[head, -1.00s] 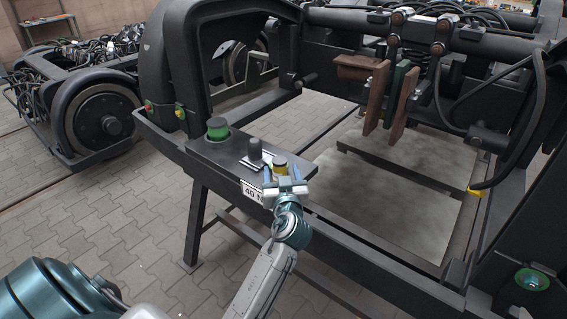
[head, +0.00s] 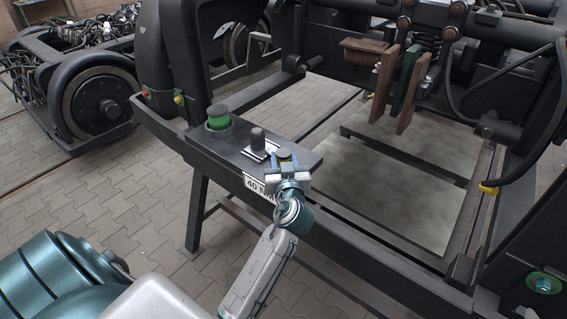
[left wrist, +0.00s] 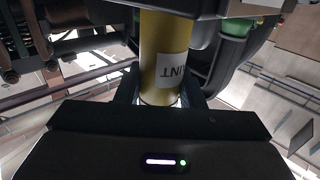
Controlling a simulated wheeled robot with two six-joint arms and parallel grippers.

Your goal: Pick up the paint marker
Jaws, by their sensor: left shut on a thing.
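The paint marker is a yellow cylinder with a dark cap (head: 283,154), at the right end of a dark shelf on the bogie frame. In the left wrist view the yellow marker body (left wrist: 163,45) bears a white label with part of the word "PAINT", seen upside down. My left gripper (head: 284,164) is shut on the marker, with its fingers on either side of the body. The marker's far end is hidden behind the shelf edge in the wrist view; I cannot tell whether it is clear of the shelf. My right gripper is not in view.
The shelf (head: 233,150) also carries a green cylinder with a dark top (head: 218,118) and a black knob (head: 258,139) on a light plate, close beside the marker. A white "40" label (head: 258,187) is on the front edge. Brown and green blocks (head: 397,90) hang farther right.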

